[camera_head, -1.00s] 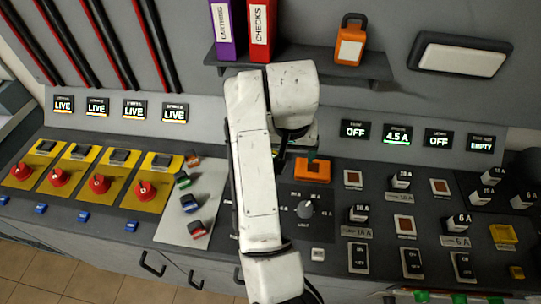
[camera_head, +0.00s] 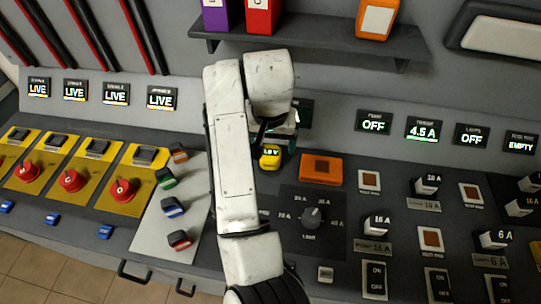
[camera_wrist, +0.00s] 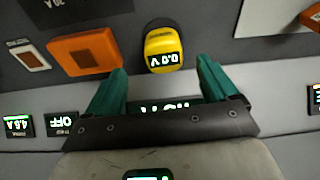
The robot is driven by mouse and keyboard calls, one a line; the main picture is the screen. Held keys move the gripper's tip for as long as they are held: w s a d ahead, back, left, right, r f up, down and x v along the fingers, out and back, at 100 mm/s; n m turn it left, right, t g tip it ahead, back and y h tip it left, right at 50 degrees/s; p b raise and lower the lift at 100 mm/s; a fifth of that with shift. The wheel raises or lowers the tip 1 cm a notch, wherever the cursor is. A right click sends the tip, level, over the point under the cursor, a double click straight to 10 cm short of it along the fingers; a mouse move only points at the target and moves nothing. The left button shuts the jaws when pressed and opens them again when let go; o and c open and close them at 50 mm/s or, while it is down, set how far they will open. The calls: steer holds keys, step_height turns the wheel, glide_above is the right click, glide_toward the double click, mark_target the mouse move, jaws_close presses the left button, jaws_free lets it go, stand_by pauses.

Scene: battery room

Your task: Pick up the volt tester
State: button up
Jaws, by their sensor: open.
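The volt tester is a small yellow device (camera_head: 270,156) with a dark display reading 0.0 V. It stands on the dark panel just left of an orange block (camera_head: 321,169). In the wrist view the volt tester (camera_wrist: 164,48) sits ahead of the gap between my fingers, near its middle. My gripper (camera_wrist: 161,78) has two green fingers, spread wide and empty. The tester looks a little beyond the fingertips, with no visible contact. In the head view my white arm hides part of the area to the tester's left, and my gripper (camera_head: 280,130) is mostly hidden behind it.
The orange block (camera_wrist: 86,52) lies close beside one finger in the wrist view. A rotary dial (camera_head: 312,216) and several switches are on the panel at right. Red knobs on yellow plates (camera_head: 122,190) are at left. A shelf (camera_head: 310,42) overhangs the back.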

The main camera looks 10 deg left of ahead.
mark_target(270, 152)
steer(key=shift+w+a+f+p, duration=0.15)
steer(key=shift+w+f, duration=0.15)
steer(key=shift+f, duration=0.85)
steer(key=shift+w+f+p, duration=0.2)
steer(key=shift+w+f, duration=0.05)
steer(key=shift+f, duration=0.9)
steer(key=shift+w+a+f+p, duration=0.15)
steer(key=shift+w+f, duration=0.15)
steer(key=shift+f, duration=0.85)
steer(key=c, duration=1.2)
